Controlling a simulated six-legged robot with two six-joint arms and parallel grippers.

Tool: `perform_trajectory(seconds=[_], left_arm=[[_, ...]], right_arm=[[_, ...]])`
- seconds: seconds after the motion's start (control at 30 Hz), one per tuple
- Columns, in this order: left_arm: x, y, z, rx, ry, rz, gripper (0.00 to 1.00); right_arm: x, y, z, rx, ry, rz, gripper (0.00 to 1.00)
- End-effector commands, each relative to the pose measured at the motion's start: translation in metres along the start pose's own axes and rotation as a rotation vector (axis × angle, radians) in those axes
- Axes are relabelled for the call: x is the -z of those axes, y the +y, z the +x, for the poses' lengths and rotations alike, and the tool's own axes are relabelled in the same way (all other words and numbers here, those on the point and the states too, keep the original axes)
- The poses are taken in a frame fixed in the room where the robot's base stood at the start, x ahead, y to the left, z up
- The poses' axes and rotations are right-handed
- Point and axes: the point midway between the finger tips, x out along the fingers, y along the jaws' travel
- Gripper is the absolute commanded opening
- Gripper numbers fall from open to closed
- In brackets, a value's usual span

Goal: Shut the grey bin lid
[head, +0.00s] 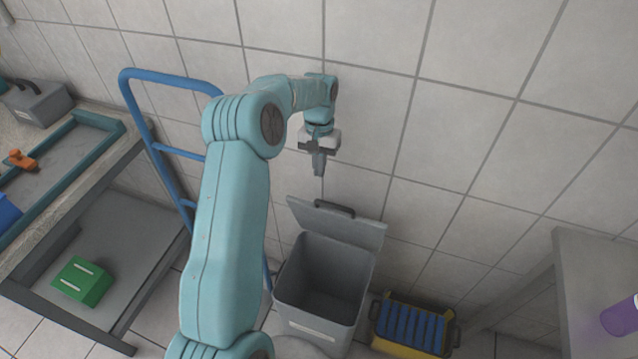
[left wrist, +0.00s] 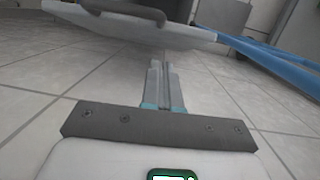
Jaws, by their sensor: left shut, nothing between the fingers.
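The grey bin (head: 318,290) stands on the floor near the tiled wall, its mouth open and its inside dark. Its lid (head: 350,228) is raised at the back of the bin, with a dark handle (head: 334,208) along the top edge. My left gripper (head: 319,172) is shut and empty, pointing down just above the lid's handle in the head view. In the left wrist view, the shut fingers (left wrist: 164,72) show in the middle, with a pale panel and dark handle, seemingly the lid (left wrist: 120,32), beyond them. My right gripper is not in view.
A blue-framed trolley (head: 150,118) stands left of the bin, partly behind my arm. A yellow crate with blue items (head: 397,348) sits right of the bin. Benches stand at left (head: 100,178) and right (head: 590,262). A green box (head: 82,282) lies on the lower left shelf.

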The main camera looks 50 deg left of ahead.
Motion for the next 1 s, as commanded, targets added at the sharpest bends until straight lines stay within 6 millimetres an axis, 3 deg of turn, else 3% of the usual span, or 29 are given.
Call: perform_trajectory(seconds=[0.07, 0.33, 1.0], left_arm=[[-0.001, 0.0, 0.016, 0.0, -0.005, -0.001, 0.0], [-0.024, 0.007, 0.033, 0.0, -0.002, 0.0, 0.0], [-0.027, 0.008, 0.038, 0.0, 0.006, 0.0, 0.0]], right_arm=[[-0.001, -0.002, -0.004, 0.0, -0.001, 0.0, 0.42], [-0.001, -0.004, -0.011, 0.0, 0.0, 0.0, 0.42], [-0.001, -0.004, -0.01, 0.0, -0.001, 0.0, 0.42]])
